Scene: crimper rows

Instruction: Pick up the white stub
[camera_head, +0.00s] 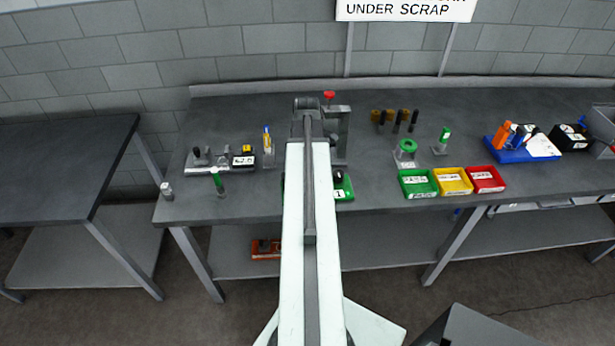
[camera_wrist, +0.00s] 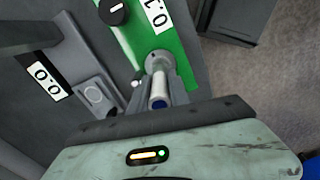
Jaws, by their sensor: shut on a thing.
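The white stub (camera_wrist: 159,88) is a small pale cylinder with a dark blue end, in the middle of the wrist view. My gripper (camera_wrist: 157,76) is shut on it, with one grey finger on each side. In the head view my own arm hides the gripper and the stub.
A green plate (camera_wrist: 150,38) with a black knob (camera_wrist: 114,10) and a label lies close by; it also shows in the head view (camera_head: 346,188). A grey block (camera_wrist: 96,95) is to the left. Green, yellow (camera_head: 453,181) and red bins stand right along the bench.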

